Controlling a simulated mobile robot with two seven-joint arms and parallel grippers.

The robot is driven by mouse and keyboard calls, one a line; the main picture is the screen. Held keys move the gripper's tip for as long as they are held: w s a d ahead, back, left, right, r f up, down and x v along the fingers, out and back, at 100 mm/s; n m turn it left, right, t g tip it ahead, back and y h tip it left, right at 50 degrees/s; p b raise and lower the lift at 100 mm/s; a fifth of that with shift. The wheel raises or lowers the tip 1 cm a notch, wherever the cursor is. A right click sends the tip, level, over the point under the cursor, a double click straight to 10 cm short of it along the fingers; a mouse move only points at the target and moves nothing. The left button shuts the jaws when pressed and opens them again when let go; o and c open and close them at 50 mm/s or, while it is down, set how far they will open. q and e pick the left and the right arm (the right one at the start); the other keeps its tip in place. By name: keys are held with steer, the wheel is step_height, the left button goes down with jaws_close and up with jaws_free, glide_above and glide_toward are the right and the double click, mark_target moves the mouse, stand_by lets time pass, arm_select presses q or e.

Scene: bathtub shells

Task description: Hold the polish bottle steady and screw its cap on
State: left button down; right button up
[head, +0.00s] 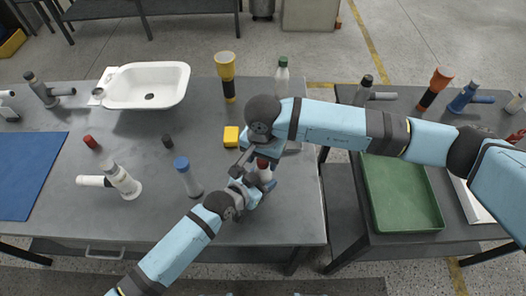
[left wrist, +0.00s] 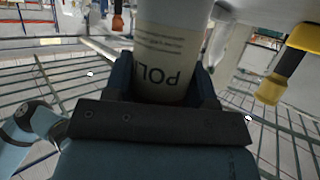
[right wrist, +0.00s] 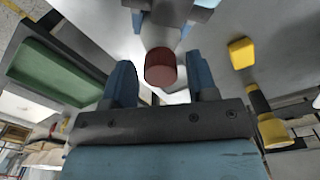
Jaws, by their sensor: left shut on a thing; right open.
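The white polish bottle (head: 265,173) stands near the front right of the left table. Its printed label shows large and upside down in the left wrist view (left wrist: 172,50). My left gripper (head: 254,186) is shut around the bottle's body. A dark red cap (head: 262,163) is at the bottle's top; the right wrist view shows the cap (right wrist: 160,67) end-on. How tightly it sits on the neck cannot be told. My right gripper (right wrist: 161,85) is open, its fingers on either side of the cap with gaps. In the head view my right arm partly covers bottle and cap.
A yellow block (head: 231,136) lies just behind the grippers. A blue-capped bottle (head: 187,177) stands to the left, and a yellow flashlight (head: 226,75) and a green-capped bottle (head: 282,77) stand behind. A green tray (head: 402,192) lies on the right table, across a gap.

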steer(key=c, duration=0.9)
steer(key=m, duration=0.6)
steer(key=shift+c, duration=0.2)
steer(key=m, duration=0.5)
steer(key=shift+m, duration=0.3)
steer(key=o, duration=1.1)
step_height(320, 180, up, 12)
